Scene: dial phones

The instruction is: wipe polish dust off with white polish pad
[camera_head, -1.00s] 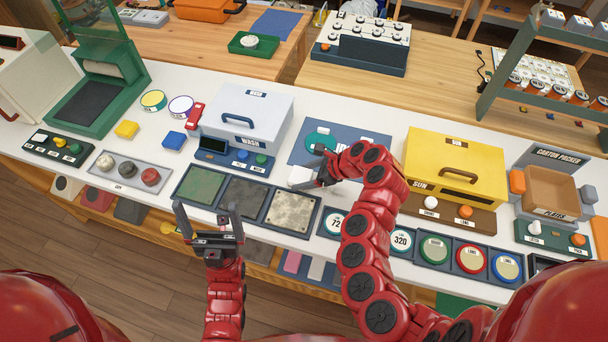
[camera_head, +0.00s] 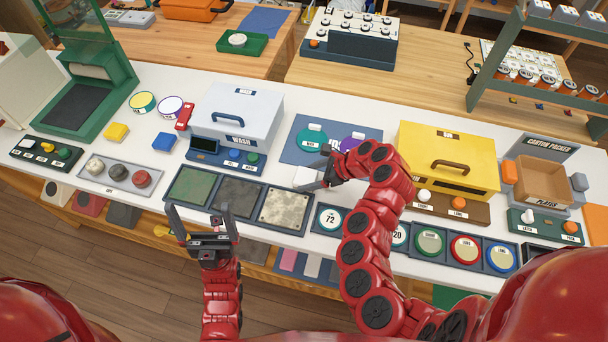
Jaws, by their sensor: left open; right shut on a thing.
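My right gripper (camera_head: 325,173) is shut on a white block, the white polish pad (camera_head: 305,177). It holds the pad just behind the cream speckled plate (camera_head: 285,208), by the front edge of the blue mat; whether the pad touches the table I cannot tell. The speckled plate lies in a dark tray with a dark grey plate (camera_head: 238,197) and a green plate (camera_head: 197,186). I cannot tell which marks are polish dust. On the mat lie a teal disc (camera_head: 311,141) and a purple disc (camera_head: 353,143), partly covered by my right gripper. My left gripper (camera_head: 203,212) is open and empty in front of the tray.
A grey-blue wash box (camera_head: 240,112) stands behind the tray. A yellow box (camera_head: 450,155) stands right of my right arm. Labelled discs (camera_head: 430,243) line the front edge at right. A grey tray of three knobs (camera_head: 118,174) lies at left.

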